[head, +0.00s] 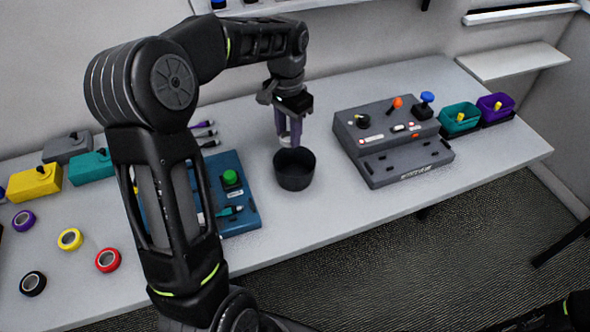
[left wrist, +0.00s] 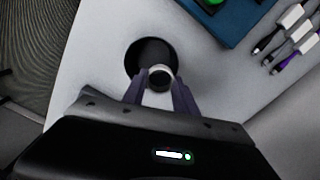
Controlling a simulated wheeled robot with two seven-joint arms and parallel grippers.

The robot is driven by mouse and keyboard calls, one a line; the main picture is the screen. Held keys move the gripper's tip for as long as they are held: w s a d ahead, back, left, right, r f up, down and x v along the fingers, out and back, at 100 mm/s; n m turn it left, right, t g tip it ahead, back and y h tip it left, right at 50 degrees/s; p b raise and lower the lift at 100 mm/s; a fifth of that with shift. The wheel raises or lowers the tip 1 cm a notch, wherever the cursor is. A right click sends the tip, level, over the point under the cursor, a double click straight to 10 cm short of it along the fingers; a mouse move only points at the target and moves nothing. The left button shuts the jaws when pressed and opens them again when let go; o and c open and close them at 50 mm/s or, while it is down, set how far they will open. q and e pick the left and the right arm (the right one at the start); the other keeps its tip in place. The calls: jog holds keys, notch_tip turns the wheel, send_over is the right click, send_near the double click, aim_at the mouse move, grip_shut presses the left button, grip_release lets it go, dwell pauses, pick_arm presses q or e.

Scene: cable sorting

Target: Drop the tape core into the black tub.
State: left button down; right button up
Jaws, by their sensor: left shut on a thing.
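The black tub (head: 295,177) stands upright on the table, between the blue box and the grey control panel. It also shows in the left wrist view (left wrist: 133,57), with its dark opening facing the camera. My left gripper (head: 288,141) points down above the tub's back rim. In the left wrist view its purple fingers (left wrist: 160,88) are shut on the tape core (left wrist: 161,76), a small pale ring with a dark centre. There the core overlaps the tub's opening. In the head view the core is a small light spot between the fingertips. My right gripper is not in view.
A blue box with a green button (head: 230,178) lies left of the tub. The grey control panel (head: 392,138) stands to its right. Tape rolls (head: 70,239) lie at the left. Cables (left wrist: 295,35) lie behind. Table in front of the tub is clear.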

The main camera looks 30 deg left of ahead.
pick_arm(q)
jog(key=shift+f+b, duration=2.25)
jog(key=shift+f, duration=0.7)
jog(key=c, duration=0.9)
grip_release()
jog(key=shift+r, duration=0.1)
notch_tip(320, 180, up, 8)
jog(key=shift+b, duration=0.3)
jog(key=shift+f, duration=0.25)
